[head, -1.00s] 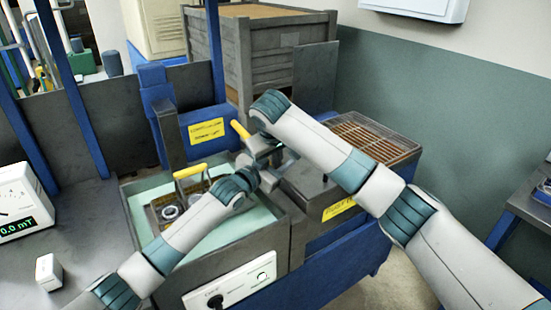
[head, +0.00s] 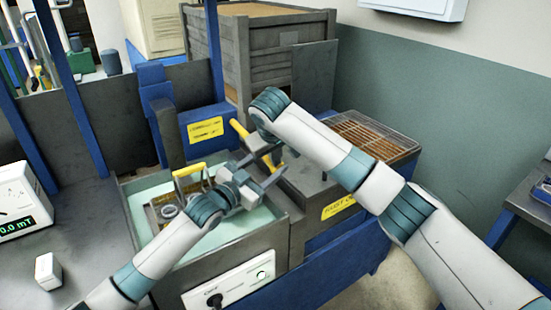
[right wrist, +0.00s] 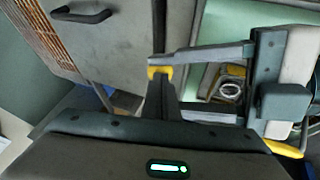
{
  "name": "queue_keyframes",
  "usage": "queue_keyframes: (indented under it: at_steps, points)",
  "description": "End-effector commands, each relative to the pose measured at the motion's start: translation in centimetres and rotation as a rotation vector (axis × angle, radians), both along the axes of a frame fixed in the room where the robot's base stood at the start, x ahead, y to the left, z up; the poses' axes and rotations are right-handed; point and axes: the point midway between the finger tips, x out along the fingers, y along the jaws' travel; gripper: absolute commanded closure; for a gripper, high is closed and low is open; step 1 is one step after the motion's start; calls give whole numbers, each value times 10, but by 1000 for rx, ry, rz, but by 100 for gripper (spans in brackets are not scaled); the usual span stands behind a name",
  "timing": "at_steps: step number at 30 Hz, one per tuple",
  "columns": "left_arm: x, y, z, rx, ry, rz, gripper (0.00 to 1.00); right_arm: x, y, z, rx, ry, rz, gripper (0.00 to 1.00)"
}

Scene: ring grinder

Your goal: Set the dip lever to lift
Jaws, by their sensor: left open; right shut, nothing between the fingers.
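A yellow lever handle (head: 239,128) slants up beside the blue post and its yellow label (head: 205,130). I take it for the dip lever; its lower end is hidden by my right gripper (head: 272,150). That gripper is shut and empty, pointing down. A second yellow piece (head: 275,160) shows just by its fingertips; the right wrist view shows a yellow tip (right wrist: 160,72) there, touching or just beyond the fingers. Contact is unclear. My left gripper (head: 270,168) is open, its two fingers pointing right over the tank's right edge, on either side of that yellow piece.
The tank (head: 270,222) holds pale green liquid and a carrier with a yellow handle (head: 190,172) and rings. A dark lidded box and a rusty grate (head: 375,138) are at right. A white control panel (head: 232,285) fronts the tank. A wooden crate (head: 275,60) stands behind.

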Motion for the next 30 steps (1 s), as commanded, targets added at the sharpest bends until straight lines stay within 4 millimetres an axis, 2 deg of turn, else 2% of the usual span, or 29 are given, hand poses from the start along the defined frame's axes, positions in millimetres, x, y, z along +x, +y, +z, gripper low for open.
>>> queue_keyframes:
  at_steps: [3, 9, 24, 30]
  points:
    - [-16, 12, -1, 0, 0, 0, 45, 0, 0, 0, 0, 0, 0, 100]
    - [-31, 23, -2, 0, 1, 1, 45, 0, 0, 0, 0, 0, 0, 100]
    - [-34, 27, -1, -4, 0, 0, 45, 0, 0, 0, 0, 0, 0, 100]
    - [-36, 37, 6, -48, -1, -11, 45, 0, 0, 0, 0, 0, 0, 100]
